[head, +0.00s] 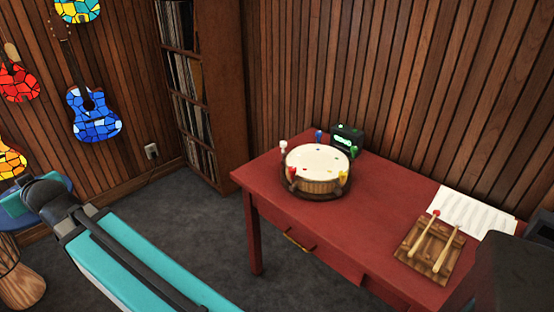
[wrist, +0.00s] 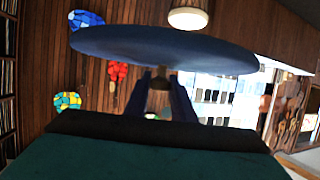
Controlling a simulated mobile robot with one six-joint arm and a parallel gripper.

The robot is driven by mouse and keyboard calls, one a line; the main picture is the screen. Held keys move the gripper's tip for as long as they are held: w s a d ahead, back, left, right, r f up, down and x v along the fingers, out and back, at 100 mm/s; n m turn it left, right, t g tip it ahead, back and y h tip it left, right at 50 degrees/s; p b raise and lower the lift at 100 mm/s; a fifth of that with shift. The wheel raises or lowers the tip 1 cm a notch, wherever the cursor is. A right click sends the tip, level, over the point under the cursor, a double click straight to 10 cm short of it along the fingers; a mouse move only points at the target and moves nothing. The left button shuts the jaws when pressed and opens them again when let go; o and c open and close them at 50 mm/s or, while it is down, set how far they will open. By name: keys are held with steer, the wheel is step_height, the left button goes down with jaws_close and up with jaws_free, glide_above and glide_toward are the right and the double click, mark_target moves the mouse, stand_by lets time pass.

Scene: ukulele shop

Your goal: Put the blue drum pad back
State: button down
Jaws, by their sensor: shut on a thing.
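The blue drum pad (wrist: 165,48) is a wide, thin blue disc that spans the upper middle of the wrist view. My gripper (wrist: 160,85) is shut on a short stub under the disc, one finger on each side. In the head view, a blue rounded shape (head: 10,214) shows at the left edge, partly behind my arm; it looks like the same pad. My gripper's fingers cannot be made out there.
A red table (head: 385,215) at right holds a round drum (head: 318,168) with coloured pegs, a small black box (head: 346,138), sheet music (head: 470,212) and a wooden board (head: 428,252) with two mallets. A record shelf (head: 198,90) stands behind. A wooden hand drum (head: 18,282) is at lower left.

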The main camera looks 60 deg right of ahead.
steer(key=shift+d, duration=0.2)
steer(key=s+d+f+m+g+h+b, duration=0.1)
steer(key=d+f+m+h, duration=0.15)
steer(key=d, duration=1.05)
steer(key=s+d+f+m+h+b, duration=0.1)
steer(key=d+f+m+h, duration=0.2)
steer(key=d, duration=1)
steer(key=s+d+f+m+g+h+b, duration=0.1)
steer(key=s+d+m+g+h, duration=0.3)
steer(key=d, duration=0.7)
steer(key=s+d+m+h+b, duration=0.15)
steer(key=s+d, duration=0.35)
steer(key=d, duration=0.7)
steer(key=s+d+f+m+g+h+b, duration=0.25)
steer(key=s+d+m+g, duration=0.3)
steer(key=s+d, duration=1.25)
steer(key=s+d+m+g, duration=0.2)
steer(key=s+d, duration=0.4)
steer(key=s, duration=0.4)
steer(key=s+d+m+g+b, duration=0.1)
steer(key=s+d+m+g, duration=0.1)
steer(key=s+d+g, duration=0.2)
steer(key=s+d+r, duration=0.1)
steer(key=s+d, duration=0.2)
steer(key=s, duration=0.3)
steer(key=shift+s+g, duration=0.15)
steer(key=shift+g, duration=0.2)
steer(key=shift+d+f, duration=0.1)
steer(key=shift+f, duration=0.05)
steer(key=shift+f, duration=3.05)
